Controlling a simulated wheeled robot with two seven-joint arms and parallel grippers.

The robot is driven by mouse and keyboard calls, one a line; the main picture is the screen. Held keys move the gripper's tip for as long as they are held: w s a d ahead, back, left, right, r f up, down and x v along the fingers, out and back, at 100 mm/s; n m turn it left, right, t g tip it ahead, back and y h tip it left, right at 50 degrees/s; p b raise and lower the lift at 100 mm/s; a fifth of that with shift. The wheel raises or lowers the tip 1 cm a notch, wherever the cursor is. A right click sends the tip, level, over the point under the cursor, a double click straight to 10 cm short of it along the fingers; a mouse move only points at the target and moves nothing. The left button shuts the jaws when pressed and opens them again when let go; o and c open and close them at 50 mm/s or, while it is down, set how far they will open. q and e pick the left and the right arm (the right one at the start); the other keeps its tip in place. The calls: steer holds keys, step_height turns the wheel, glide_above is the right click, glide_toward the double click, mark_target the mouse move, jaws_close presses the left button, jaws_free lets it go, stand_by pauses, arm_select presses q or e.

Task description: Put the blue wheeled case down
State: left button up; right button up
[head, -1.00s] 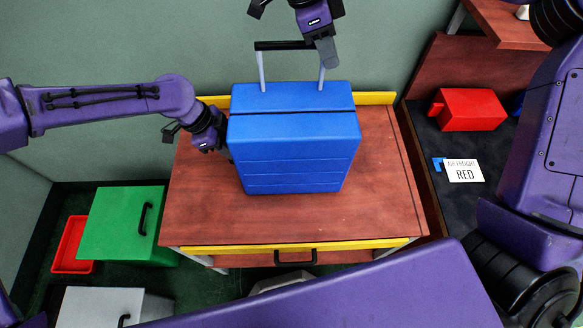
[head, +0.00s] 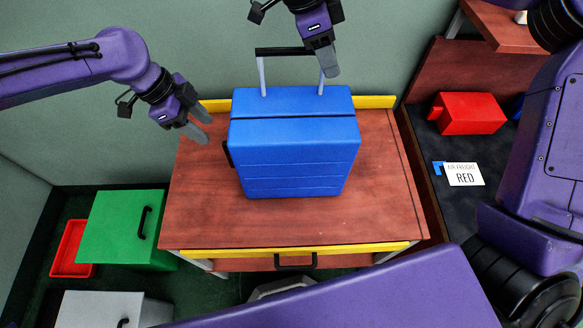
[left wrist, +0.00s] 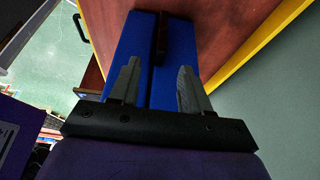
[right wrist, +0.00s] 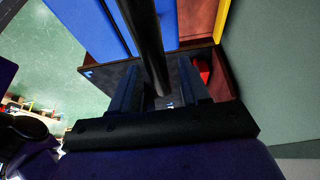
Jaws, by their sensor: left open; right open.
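The blue wheeled case (head: 296,160) stands on the wooden table (head: 385,215), with its grey-posted black pull handle (head: 284,51) raised at the back. A black side handle (head: 228,154) shows on its left side. My left gripper (head: 199,128) is open and empty, to the left of the case and apart from it. In the left wrist view the case (left wrist: 135,65) and its side handle (left wrist: 160,38) lie beyond the open fingers. My right gripper (head: 328,65) is open by the pull handle's right end. In the right wrist view the handle bar (right wrist: 147,40) passes between the fingers.
A green cabinet (head: 120,228), a red tray (head: 70,248) and a grey cabinet (head: 100,308) stand at left. The tabletop in front of the case is clear.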

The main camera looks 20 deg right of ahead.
steer(key=v, duration=1.1)
steer(key=shift+a+r, duration=0.15)
steer(key=shift+r, duration=0.05)
steer(key=shift+w+r, duration=0.1)
steer(key=shift+r, duration=0.15)
